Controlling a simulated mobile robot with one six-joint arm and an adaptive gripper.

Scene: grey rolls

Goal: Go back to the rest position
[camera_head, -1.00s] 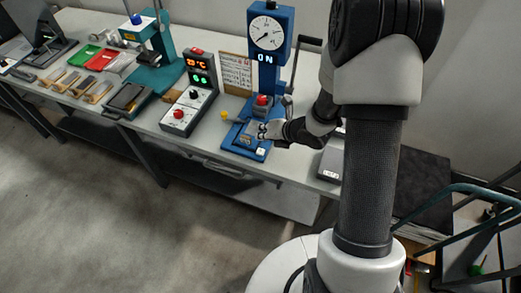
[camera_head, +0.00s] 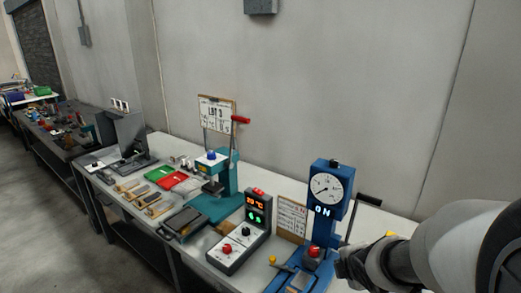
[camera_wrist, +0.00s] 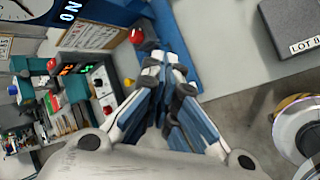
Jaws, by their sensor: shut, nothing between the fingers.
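My gripper (camera_wrist: 163,68) is shut and empty, its fingertips meeting in the wrist view. Those fingertips are over or close to the base of the blue press (camera_head: 327,190), which has a round dial and a lit "ON". The press's blue base (camera_wrist: 178,40) and red button (camera_wrist: 136,36) show just beyond my fingers; I cannot tell whether they touch. In the head view my arm enters from the lower right, and my gripper there is largely cut off or hidden beside the press.
Left of the press stand a controller box (camera_head: 236,245) with red and green digits and a teal press (camera_head: 222,190). Green and red trays (camera_head: 160,172) lie farther left. A dark grey box labelled LOT (camera_wrist: 290,22) is right of my gripper. Bare floor shows below the bench.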

